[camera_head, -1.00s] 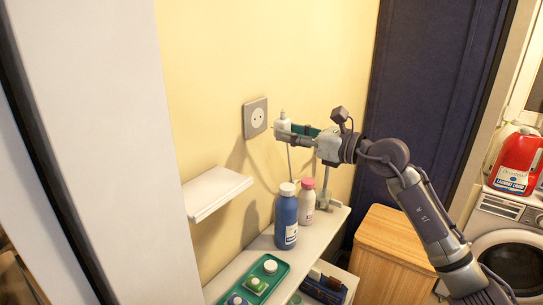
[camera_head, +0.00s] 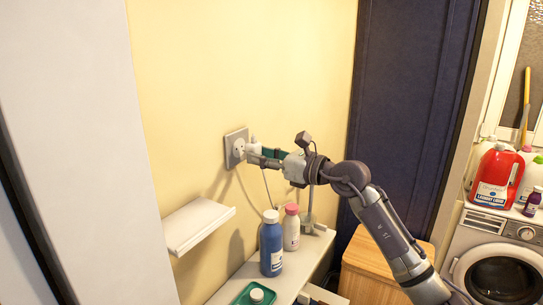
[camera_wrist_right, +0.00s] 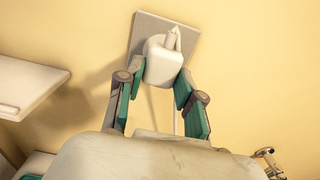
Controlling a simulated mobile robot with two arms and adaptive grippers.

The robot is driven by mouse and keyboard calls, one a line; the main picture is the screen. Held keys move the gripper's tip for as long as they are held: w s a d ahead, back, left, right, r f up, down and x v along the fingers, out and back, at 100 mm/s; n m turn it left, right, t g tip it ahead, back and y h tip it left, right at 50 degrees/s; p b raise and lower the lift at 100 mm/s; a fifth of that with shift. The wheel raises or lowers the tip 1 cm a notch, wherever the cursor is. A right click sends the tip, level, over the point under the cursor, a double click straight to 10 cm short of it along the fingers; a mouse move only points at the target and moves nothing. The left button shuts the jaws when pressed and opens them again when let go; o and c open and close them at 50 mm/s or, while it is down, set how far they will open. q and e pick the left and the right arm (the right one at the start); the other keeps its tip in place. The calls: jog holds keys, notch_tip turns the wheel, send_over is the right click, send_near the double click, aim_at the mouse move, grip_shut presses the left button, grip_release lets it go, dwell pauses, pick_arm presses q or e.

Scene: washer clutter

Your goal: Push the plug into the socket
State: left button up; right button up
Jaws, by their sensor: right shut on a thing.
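The grey square socket (camera_head: 236,140) is on the yellow wall, above the small shelf. My right gripper (camera_head: 259,157) is shut on the white plug (camera_head: 254,146) and holds it close to the socket's right side in the head view. In the right wrist view the plug (camera_wrist_right: 163,62) sits between the green-padded fingers of my right gripper (camera_wrist_right: 160,78). It overlaps the lower part of the socket plate (camera_wrist_right: 146,30) there and hides the socket's face. I cannot tell whether the pins are in. A pale cord hangs from the plug. My left gripper is not in view.
A small white wall shelf (camera_head: 198,225) juts out at left below the socket. A blue bottle (camera_head: 271,248) and a pink-capped bottle (camera_head: 291,230) stand on the long shelf under my right arm. A washing machine (camera_head: 497,260) stands at right. The wall above the socket is clear.

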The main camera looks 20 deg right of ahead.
jog(key=shift+w+a, duration=0.45)
jog(key=shift+w, duration=0.05)
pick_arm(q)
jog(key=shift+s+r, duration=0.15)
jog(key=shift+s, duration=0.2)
pick_arm(e)
jog(key=shift+w+a, duration=0.1)
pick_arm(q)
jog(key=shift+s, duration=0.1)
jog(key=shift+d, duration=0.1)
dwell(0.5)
pick_arm(e)
jog(key=shift+w+a, duration=0.3)
jog(key=shift+w, duration=0.1)
dwell(0.9)
jog(key=o, duration=1.1)
